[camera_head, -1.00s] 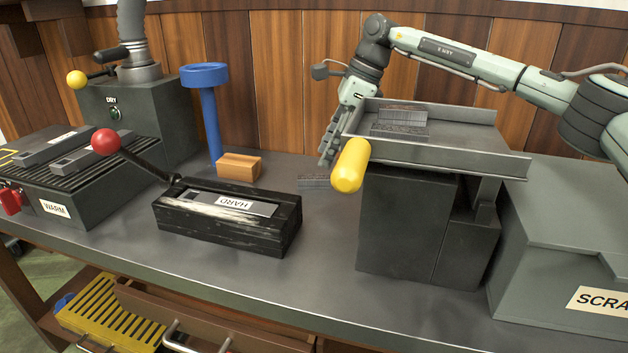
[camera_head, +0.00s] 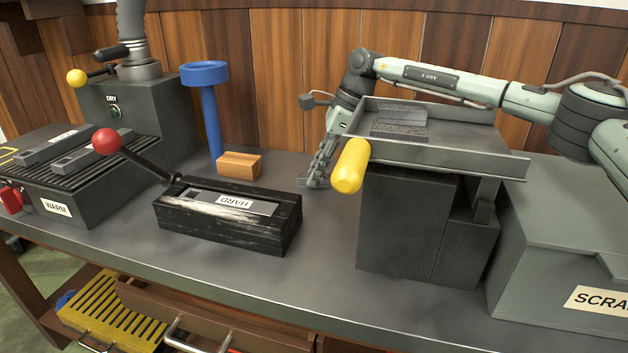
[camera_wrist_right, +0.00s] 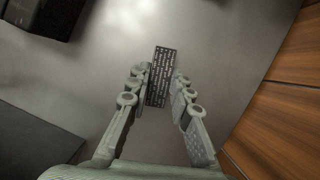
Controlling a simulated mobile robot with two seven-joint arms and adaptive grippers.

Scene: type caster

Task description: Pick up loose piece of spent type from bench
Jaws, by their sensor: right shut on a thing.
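The loose piece of type is a small dark grey block with rows of raised marks. It shows in the right wrist view (camera_wrist_right: 161,76) between the fingers of my right gripper (camera_wrist_right: 162,88). In the head view my right gripper (camera_head: 315,178) points down at the bench top, behind the yellow handle, with its fingers at the type (camera_head: 310,182). The right gripper is shut on the type, which is at or close to the bench surface. My left gripper is not in view.
A tray (camera_head: 470,158) with type blocks stands on a dark stand right of the gripper, its yellow handle (camera_head: 350,166) close in front. A black box marked HARD (camera_head: 220,232), a wooden block (camera_head: 239,165) and a blue post (camera_head: 208,110) stand left. The scrap box (camera_head: 560,240) is far right.

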